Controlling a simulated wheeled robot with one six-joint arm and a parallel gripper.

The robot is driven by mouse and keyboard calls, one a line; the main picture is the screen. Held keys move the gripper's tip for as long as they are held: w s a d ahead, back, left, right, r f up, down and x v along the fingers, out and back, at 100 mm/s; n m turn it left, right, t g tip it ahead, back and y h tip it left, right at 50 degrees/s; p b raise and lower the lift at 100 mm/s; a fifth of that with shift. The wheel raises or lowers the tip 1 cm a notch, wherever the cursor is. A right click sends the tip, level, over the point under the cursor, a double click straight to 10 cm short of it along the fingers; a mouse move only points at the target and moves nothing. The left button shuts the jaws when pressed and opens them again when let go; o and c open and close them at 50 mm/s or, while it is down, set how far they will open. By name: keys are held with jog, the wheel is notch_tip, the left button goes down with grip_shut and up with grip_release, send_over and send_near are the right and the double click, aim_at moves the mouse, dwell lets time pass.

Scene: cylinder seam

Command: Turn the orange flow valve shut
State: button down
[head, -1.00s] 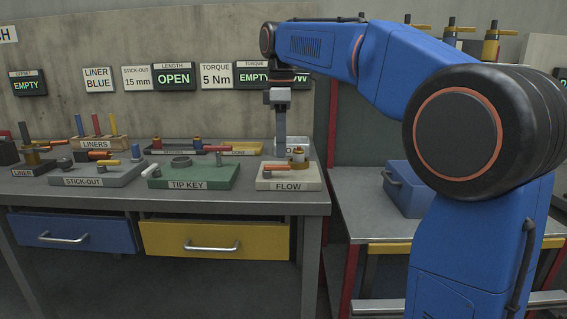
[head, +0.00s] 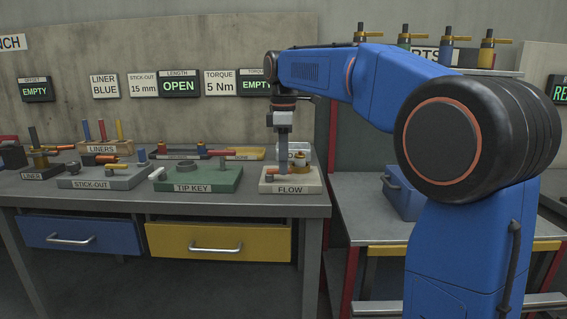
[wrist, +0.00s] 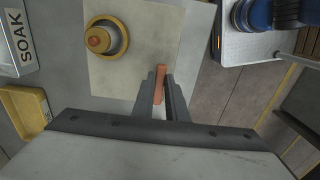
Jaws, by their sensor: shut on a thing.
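The FLOW block (head: 290,187) is a pale block at the right end of the bench. Its orange valve handle (wrist: 161,84) shows as a short bar between my fingertips in the wrist view. My gripper (wrist: 160,90) is shut on this handle; it points straight down over the FLOW block in the head view (head: 284,160). A round brass fitting (wrist: 103,38) stands on the block, up and left of the handle in the wrist view. In the head view my fingers partly hide the handle and fitting.
The green TIP KEY block (head: 205,182) and the grey STICK-OUT block (head: 105,178) stand left of the FLOW block. A yellow tray (wrist: 22,108) and a SOAK box (wrist: 17,45) are close by in the wrist view. A blue box (head: 400,192) sits on the right table.

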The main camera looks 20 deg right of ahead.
jog(key=shift+s+m, duration=0.1)
jog(key=shift+m, duration=0.2)
jog(key=m, duration=0.2)
jog(key=s+a+m, duration=0.1)
jog(key=m, duration=0.1)
jog(key=shift+s, duration=0.15)
jog(key=m, duration=0.2)
jog(key=a+m, duration=0.1)
jog(key=m, duration=0.1)
jog(key=s+m, duration=0.1)
jog(key=shift+a+m, duration=0.3)
jog(key=shift+m, duration=0.1)
jog(key=m, duration=0.1)
jog(key=a+m, duration=0.1)
jog(key=m, duration=0.1)
jog(key=shift+s+a+m, duration=0.1)
jog(key=shift+m, duration=0.2)
jog(key=shift+a+r+m, duration=0.1)
jog(key=shift+a+m, duration=0.25)
jog(key=shift+m, duration=0.6)
jog(key=shift+a+m, duration=0.3)
jog(key=shift+m, duration=0.65)
jog(key=c, duration=1.8)
grip_release()
jog(key=shift+o, duration=0.2)
